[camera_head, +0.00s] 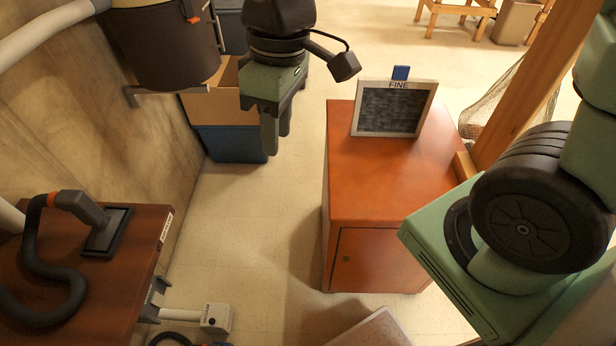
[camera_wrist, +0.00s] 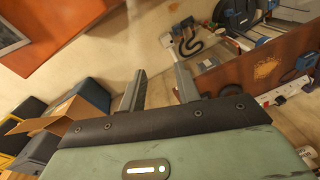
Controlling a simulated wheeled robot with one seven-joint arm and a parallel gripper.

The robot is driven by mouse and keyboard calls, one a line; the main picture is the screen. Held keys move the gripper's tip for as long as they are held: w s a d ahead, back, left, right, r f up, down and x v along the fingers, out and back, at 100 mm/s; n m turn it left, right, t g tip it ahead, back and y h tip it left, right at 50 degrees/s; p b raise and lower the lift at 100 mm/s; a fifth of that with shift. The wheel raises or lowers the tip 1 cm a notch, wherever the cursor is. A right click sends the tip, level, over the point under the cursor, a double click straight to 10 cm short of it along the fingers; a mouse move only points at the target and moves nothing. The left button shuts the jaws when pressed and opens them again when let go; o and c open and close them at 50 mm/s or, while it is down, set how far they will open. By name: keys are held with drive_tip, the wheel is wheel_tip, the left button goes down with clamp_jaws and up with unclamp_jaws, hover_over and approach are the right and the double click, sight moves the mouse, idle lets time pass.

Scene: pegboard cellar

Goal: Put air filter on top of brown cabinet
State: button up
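The air filter (camera_head: 390,108) is a grey mesh panel in a pale frame marked "FINE", with a blue tab at its top edge. It stands upright on the top of the orange-brown cabinet (camera_head: 350,190), toward the far side, in the head view. My gripper (camera_head: 277,145) hangs to the left of the cabinet, pointing down and apart from the filter. In the wrist view my gripper's two fingers (camera_wrist: 159,92) are spread with nothing between them.
A dark brown table (camera_head: 90,262) with a black hose and nozzle (camera_head: 105,230) stands at the left. A blue bin (camera_head: 232,143) and an open cardboard box (camera_head: 212,108) stand by the wall. A wooden post (camera_head: 535,85) rises right of the cabinet. Floor between table and cabinet is mostly clear.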

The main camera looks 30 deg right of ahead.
drive_tip(key=s+f, duration=0.1)
drive_tip(key=s, duration=0.9)
drive_tip(key=shift+a+f+m+h, duration=0.35)
drive_tip(key=shift+m+h, duration=0.05)
drive_tip(key=shift+a, duration=0.1)
